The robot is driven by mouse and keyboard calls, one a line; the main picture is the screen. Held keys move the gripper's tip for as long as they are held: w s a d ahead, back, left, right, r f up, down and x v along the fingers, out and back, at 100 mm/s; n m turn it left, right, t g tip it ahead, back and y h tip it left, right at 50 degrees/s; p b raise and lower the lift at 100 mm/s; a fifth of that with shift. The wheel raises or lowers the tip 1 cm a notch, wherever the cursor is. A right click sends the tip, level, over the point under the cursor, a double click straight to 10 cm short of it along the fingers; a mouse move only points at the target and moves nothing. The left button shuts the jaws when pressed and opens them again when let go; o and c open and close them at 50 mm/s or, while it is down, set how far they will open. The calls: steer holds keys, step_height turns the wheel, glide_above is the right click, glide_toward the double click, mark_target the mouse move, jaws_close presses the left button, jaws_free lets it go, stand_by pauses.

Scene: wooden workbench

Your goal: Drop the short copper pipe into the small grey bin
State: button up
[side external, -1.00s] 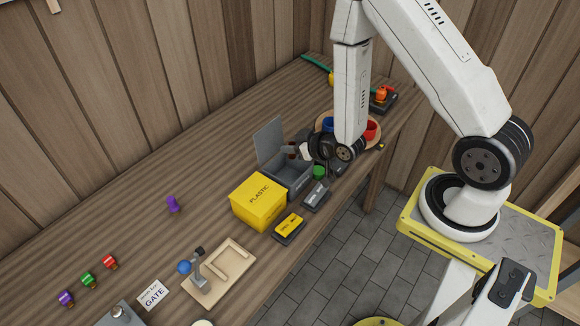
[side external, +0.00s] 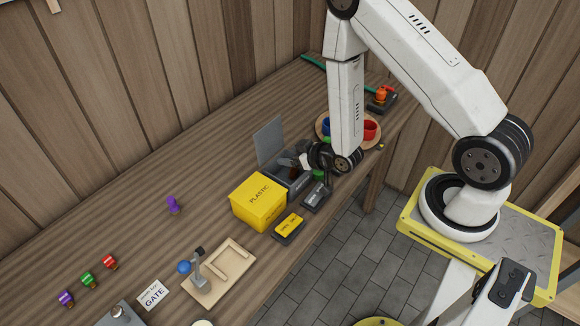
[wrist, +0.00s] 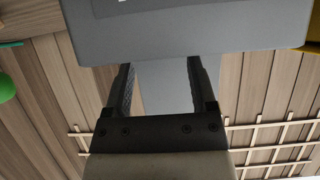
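The small grey bin (side external: 279,186) stands on the bench with its grey lid (side external: 270,142) raised. Its wall (wrist: 190,30) covers the top of the wrist view. My gripper (side external: 299,166) reaches over the bin's opening from the right. In the wrist view the fingers (wrist: 160,72) stand apart, with their tips hidden behind the bin wall. A small brown piece (side external: 293,172), likely the short copper pipe, shows at the fingertips inside the bin's outline. I cannot tell whether the fingers still grip it.
A yellow box (side external: 259,203) marked PLASTIC stands against the bin's left. A round wooden tray with a blue and a red cup (side external: 370,130) is behind my arm.

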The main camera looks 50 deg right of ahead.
steer(key=shift+s, duration=0.15)
step_height(320, 180, up, 8)
steer(key=s, duration=0.2)
steer(key=shift+s+r, duration=0.15)
steer(key=shift+r, duration=0.05)
stand_by(0.9)
stand_by(0.5)
steer(key=shift+a+r, duration=0.1)
steer(key=s+a+r+g, duration=0.4)
steer(key=s+r+g, duration=0.3)
steer(key=s+g, duration=0.1)
steer(key=shift+s+a+g, duration=0.3)
steer(key=shift+s+g, duration=0.1)
steer(key=shift+g, duration=0.4)
